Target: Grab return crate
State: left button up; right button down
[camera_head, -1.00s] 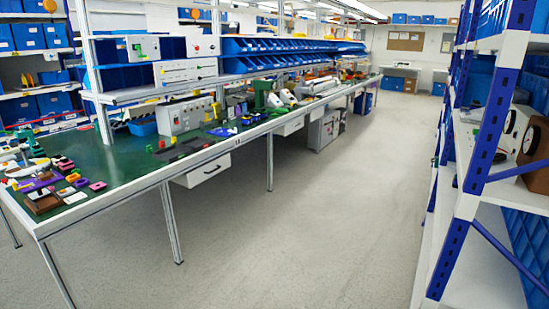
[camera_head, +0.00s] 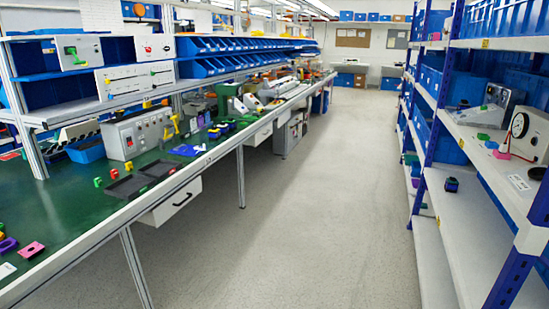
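Neither of my grippers is in view. I cannot tell which container is the return crate. Several blue crates stand on the tall shelving at the right, one large crate (camera_head: 447,137) on a middle level behind the upright. More blue crates (camera_head: 345,79) stand at the far end of the room. A blue open bin (camera_head: 86,150) sits on the workbench at the left, beside a grey control box.
The long green-topped workbench (camera_head: 60,215) lines the left, with dark trays (camera_head: 130,186) and small coloured parts. Blue-framed shelving (camera_head: 455,235) lines the right, holding a dial device (camera_head: 528,135). The grey floor aisle (camera_head: 310,210) between them is clear.

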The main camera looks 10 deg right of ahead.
aim_at(418, 169)
jog(key=i+l+z, duration=0.15)
jog(key=i+z, duration=0.35)
jog(key=i, duration=0.3)
jog(key=i+j+z, duration=0.15)
jog(key=i+z, duration=0.35)
jog(key=i, duration=2.7)
jog(key=i+j+z, duration=0.1)
jog(key=i+z, duration=0.15)
jog(key=i, duration=0.35)
jog(key=i+j+z, duration=0.15)
jog(key=i+z, duration=0.15)
jog(key=i, duration=0.25)
jog(key=i+j+z, duration=0.25)
jog(key=i, duration=0.3)
jog(key=i+j+z, duration=0.3)
jog(key=i+j, duration=0.25)
